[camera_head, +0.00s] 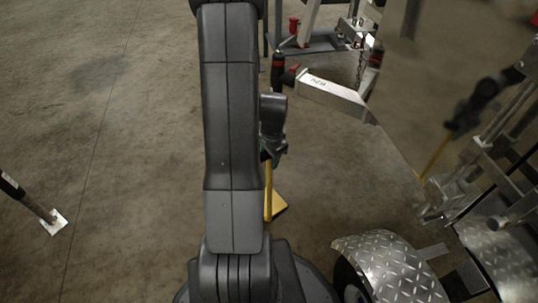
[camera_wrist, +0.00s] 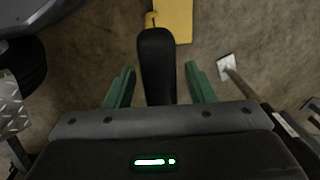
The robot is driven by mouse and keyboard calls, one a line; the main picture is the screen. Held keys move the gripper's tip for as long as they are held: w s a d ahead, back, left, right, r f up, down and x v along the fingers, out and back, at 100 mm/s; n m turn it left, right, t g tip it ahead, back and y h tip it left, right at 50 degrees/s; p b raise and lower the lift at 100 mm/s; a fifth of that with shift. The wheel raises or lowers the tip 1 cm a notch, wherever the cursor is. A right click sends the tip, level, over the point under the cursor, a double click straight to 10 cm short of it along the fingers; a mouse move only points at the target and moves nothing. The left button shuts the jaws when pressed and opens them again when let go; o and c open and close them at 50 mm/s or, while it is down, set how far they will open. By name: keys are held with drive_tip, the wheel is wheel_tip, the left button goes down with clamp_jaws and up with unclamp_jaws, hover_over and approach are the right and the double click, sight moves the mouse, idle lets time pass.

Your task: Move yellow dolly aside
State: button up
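The yellow dolly (camera_wrist: 172,20) shows at the top of the wrist view, with its long black handle (camera_wrist: 157,65) pointing toward my gripper. In the head view a yellow pole and foot (camera_head: 278,206) show just right of my arm; the rest is hidden behind the arm. My gripper (camera_wrist: 160,68) is open, with one green finger on each side of the black handle. A gap shows between the handle and each finger. In the head view my gripper is mostly hidden by my arm.
A diamond-plate fender and wheel (camera_head: 390,268) stand close at the lower right. A trailer coupling beam (camera_head: 330,92) juts out at the upper right. A post with a white foot plate (camera_head: 53,222) is at the left. The floor at upper left is clear.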

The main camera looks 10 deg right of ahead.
drive_tip(key=shift+r, duration=0.1)
drive_tip(key=r+p, duration=0.1)
drive_tip(key=r, duration=0.3)
drive_tip(key=r+p, duration=0.1)
drive_tip(key=r, duration=0.2)
drive_tip(key=s+r+p, duration=0.1)
drive_tip(key=r+p, duration=0.1)
drive_tip(key=r, duration=0.2)
drive_tip(key=shift+d+r, duration=0.25)
drive_tip(key=shift+r, duration=0.25)
drive_tip(key=shift+s+a, duration=0.1)
